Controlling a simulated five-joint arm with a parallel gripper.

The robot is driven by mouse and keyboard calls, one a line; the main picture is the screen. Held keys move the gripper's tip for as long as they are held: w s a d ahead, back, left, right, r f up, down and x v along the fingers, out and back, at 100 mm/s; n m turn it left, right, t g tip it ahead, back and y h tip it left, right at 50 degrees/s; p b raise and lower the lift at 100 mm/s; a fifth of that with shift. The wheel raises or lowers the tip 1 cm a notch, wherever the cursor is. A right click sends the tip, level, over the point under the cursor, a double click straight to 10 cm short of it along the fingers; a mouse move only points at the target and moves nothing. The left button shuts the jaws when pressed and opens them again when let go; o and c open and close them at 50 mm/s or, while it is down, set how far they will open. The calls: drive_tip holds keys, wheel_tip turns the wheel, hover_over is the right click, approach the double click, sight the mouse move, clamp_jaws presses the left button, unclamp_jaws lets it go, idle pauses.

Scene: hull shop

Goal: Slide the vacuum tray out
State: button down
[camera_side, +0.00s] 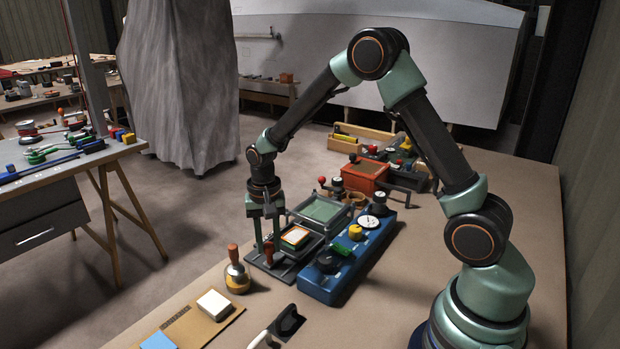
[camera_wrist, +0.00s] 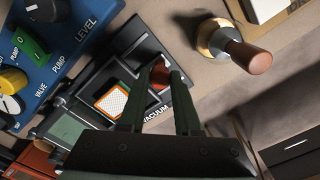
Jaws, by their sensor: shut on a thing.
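The vacuum tray (camera_side: 270,271) is a dark, flat tray on the bench beside the blue control box. An orange-rimmed white piece (camera_side: 295,236) lies on it, and it also shows in the wrist view (camera_wrist: 112,103). The word VACUUM is lettered along the edge in the wrist view. My gripper (camera_side: 268,246) points down at the tray's near end. In the wrist view my gripper (camera_wrist: 163,74) has its fingers closed about a red handle (camera_wrist: 159,79), which they partly hide. How far the tray sits out cannot be told.
The blue control box (camera_side: 345,262) with knobs and a gauge stands close on the right. A green-faced frame (camera_side: 321,209) is just behind. A wooden-handled tool (camera_side: 236,272) stands at the left. A black-bladed scraper (camera_side: 287,323) lies in front. Bare bench lies between them.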

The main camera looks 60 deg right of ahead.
drive_tip(key=shift+a+r, duration=0.1)
drive_tip(key=shift+a, duration=0.5)
drive_tip(key=c, duration=0.6)
unclamp_jaws()
wheel_tip(320, 180, up, 12)
